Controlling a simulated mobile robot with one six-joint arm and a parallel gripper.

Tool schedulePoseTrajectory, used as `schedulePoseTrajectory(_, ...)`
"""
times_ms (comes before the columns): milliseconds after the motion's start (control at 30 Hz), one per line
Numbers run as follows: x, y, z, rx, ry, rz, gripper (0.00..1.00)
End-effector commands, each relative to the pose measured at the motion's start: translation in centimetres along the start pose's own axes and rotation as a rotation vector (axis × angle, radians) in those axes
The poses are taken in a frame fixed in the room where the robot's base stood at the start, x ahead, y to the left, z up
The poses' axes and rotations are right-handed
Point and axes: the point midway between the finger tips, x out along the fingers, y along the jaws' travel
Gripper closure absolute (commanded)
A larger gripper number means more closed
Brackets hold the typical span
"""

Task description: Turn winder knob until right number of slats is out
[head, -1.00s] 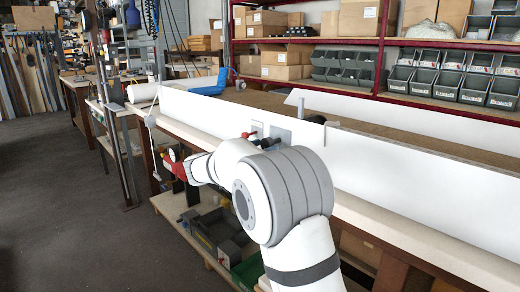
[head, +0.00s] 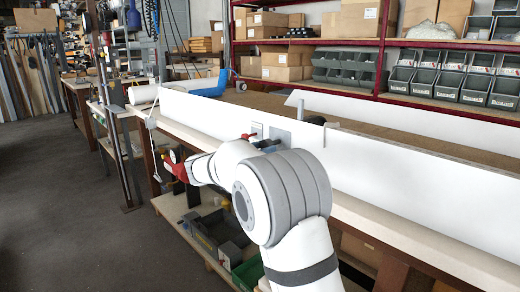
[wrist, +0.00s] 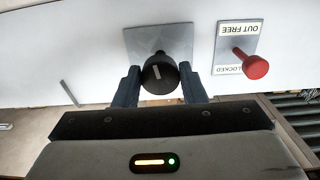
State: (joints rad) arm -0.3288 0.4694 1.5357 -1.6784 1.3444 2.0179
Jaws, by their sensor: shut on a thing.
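The winder knob (wrist: 158,74) is round and black with a pale mark on its face. It stands out from a grey square plate (wrist: 180,38) on a white panel in the wrist view. My gripper (wrist: 158,84) has one finger on each side of the knob and is shut on it. In the head view, my arm covers the knob and the fingers. Beside it is a red-tipped lever (wrist: 256,67) on a plate marked OUT FREE and LOCKED, seen upside down. I cannot tell which position the lever is in. I cannot make out separate slats or a slat count.
The long white panel (head: 420,185) runs along the bench. A white roll (head: 143,93) and a blue object (head: 209,85) lie at its far end. Grey bins (head: 224,250) stand on the shelf below. Red shelving (head: 455,92) is behind. The floor (head: 60,220) at left is clear.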

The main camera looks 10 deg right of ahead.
Motion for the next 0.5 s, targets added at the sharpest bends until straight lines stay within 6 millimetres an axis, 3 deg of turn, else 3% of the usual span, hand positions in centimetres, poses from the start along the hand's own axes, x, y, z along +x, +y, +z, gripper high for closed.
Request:
schedulePoseTrajectory(267, 0.61, 0.29, 0.11, -0.055, 0.0, -0.01, 0.85)
schedulePoseTrajectory(500, 0.79, 0.46, 0.16, -0.208, 0.001, -0.006, 0.85)
